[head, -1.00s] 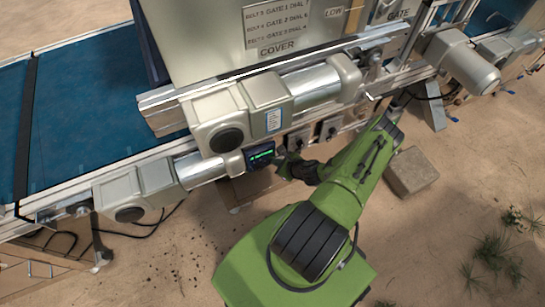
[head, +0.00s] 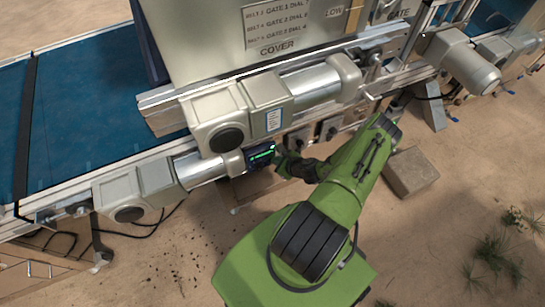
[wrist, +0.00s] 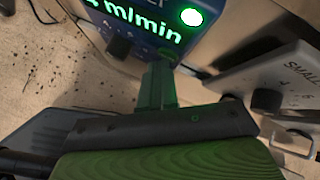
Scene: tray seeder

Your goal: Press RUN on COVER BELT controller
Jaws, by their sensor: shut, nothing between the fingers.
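The controller (head: 260,155) is a small dark blue box with a lit green display, mounted low on the conveyor's side under the grey motors. It also shows in the wrist view (wrist: 108,14), where its green text reads "m/min" beside a bright green round light. Small buttons lie along its lower face, partly hidden by my fingers. My gripper (head: 280,162) is shut and empty, its fingertips at the controller's right side in the head view. In the wrist view the fingertips (wrist: 158,70) point at the lower part of the controller face. I cannot tell whether they touch it.
A grey dial box marked "SMALL" (wrist: 275,80) stands right of the controller. Large grey motors (head: 215,120) overhang it, below a hopper panel marked "COVER" (head: 225,40). A stone-like block (head: 410,173) lies on the sandy floor to the right.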

